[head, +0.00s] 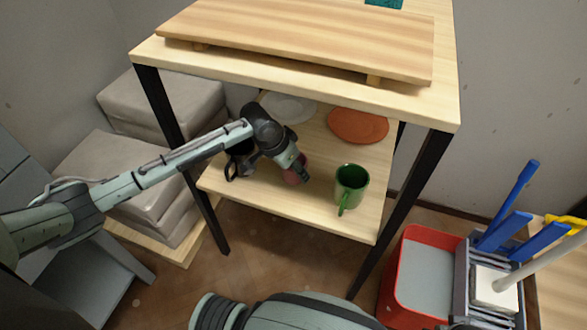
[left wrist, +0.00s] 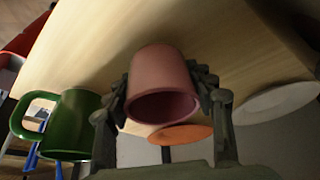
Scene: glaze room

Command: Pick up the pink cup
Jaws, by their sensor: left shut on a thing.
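The pink cup (left wrist: 160,72) is between the two fingers of my left gripper (left wrist: 163,88) in the left wrist view, with a finger against each side and its open mouth toward the camera. In the head view only a small part of the pink cup (head: 296,174) shows beside my left gripper (head: 300,172), over the lower shelf (head: 270,200) of the wooden table. The gripper hides the rest of it. I cannot tell whether the cup still touches the shelf. My right gripper is not in view.
A green mug (head: 351,186) stands to the right on the lower shelf. A dark mug (head: 238,160) is left of the gripper. An orange plate (head: 357,125) and a white plate (head: 288,107) lie behind. The upper top (head: 300,45) overhangs the shelf.

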